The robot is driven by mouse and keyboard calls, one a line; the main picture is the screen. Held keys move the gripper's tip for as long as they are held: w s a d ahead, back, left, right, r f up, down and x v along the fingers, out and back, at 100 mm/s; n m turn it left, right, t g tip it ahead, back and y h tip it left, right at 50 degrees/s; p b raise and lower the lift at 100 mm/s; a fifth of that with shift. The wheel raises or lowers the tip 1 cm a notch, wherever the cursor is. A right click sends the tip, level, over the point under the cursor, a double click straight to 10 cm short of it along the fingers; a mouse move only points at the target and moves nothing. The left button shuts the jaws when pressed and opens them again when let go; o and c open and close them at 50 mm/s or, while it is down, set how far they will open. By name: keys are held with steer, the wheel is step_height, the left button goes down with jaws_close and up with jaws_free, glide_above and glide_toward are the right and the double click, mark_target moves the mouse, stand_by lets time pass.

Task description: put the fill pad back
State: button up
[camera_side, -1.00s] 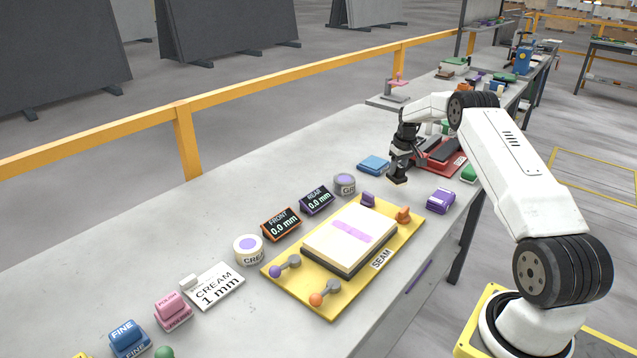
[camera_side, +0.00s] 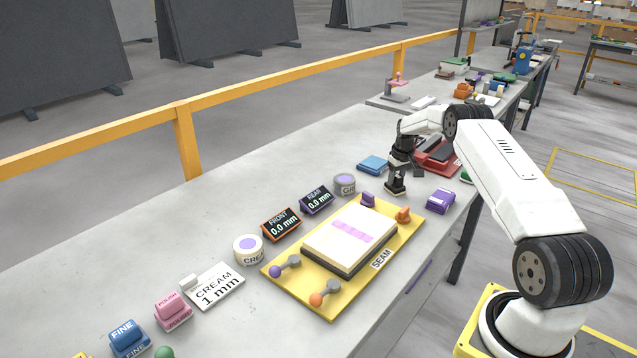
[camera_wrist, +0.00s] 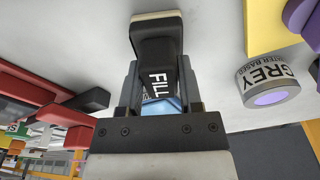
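The fill pad (camera_wrist: 157,45) is dark with a cream sole and a "FILL" label. It sits between the two fingers of my gripper (camera_wrist: 158,95) in the wrist view, held by both sides. In the side view my gripper (camera_side: 397,180) is right of the grey tin and behind the yellow fixture's far corner. The dark pad (camera_side: 396,190) shows at its tip, low near the bench; whether it touches is unclear. The stone slab (camera_side: 345,257) lies on the yellow fixture (camera_side: 290,290), with a pale pink segmented strip (camera_side: 351,230) across it. I cannot make out a holder for the fill pad.
A blue block (camera_side: 373,165) lies behind my gripper and a purple block (camera_side: 440,201) to its right. The grey tin (camera_side: 344,184), two readouts reading 0.0 mm (camera_side: 281,225), a cream tin (camera_side: 248,250) and polish pad (camera_side: 173,310) line the bench. A red device (camera_side: 440,160) stands beyond.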

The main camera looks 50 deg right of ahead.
mark_target(399, 178)
steer(key=o, duration=0.4)
steer(key=shift+c, duration=0.2)
steer(key=shift+r, duration=0.1)
step_height(399, 178, up, 12)
steer(key=s, duration=0.1)
steer(key=shift+s+a, duration=0.2)
steer(key=shift+a, duration=0.1)
stand_by(0.6)
steer(key=w+a+r+n, duration=0.1)
steer(key=a+r+n, duration=0.15)
steer(key=a, duration=2.25)
steer(key=s+a+f+n+t, duration=0.1)
steer(key=s+a+f+n, duration=0.1)
steer(key=s+a, duration=1.5)
steer(key=shift+s+a+y, duration=0.2)
steer(key=shift+a+y, duration=0.1)
steer(key=shift+a, duration=1)
